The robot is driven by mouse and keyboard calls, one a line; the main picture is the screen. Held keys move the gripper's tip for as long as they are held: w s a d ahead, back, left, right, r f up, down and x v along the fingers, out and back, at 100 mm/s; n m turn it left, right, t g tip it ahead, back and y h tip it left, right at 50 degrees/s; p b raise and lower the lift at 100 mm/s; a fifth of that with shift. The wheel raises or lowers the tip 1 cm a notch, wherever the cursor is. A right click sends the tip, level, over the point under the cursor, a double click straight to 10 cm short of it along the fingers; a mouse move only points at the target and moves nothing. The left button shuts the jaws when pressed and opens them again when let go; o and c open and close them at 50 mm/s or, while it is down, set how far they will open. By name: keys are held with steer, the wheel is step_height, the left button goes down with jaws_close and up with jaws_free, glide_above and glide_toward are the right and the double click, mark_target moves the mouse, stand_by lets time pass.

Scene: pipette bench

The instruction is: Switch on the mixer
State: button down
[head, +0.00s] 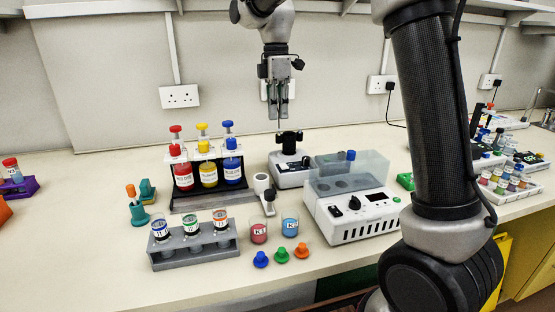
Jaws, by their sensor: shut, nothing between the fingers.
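The mixer (288,178) looks to be the small white device with a black cup-shaped top (288,139) and a dark front panel. It stands on the bench behind the white block-like device with a clear lid. Its panel is too small to read, so I cannot tell whether it is on. My gripper (280,117) hangs over the mixer, pointing down, just above and slightly left of the black top. The fingers are shut and hold nothing. I cannot tell the exact gap between fingertips and mixer.
A bottle rack (190,203) with red, yellow and blue bottles stands left of the mixer. A white device (365,222) with a clear lid and black knob is in front right. A grey vial rack (190,262), two beakers and coloured stoppers (281,254) are nearer.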

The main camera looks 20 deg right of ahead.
mark_target(279, 169)
stand_by(0.3)
steer(key=f, duration=0.4)
steer(key=s+f, duration=0.1)
steer(key=f, duration=0.9)
steer(key=shift+s, duration=0.4)
steer(key=shift+s+f, duration=0.15)
steer(key=shift+f, duration=0.15)
steer(key=shift+w+r, duration=0.25)
steer(key=shift+w, duration=0.6)
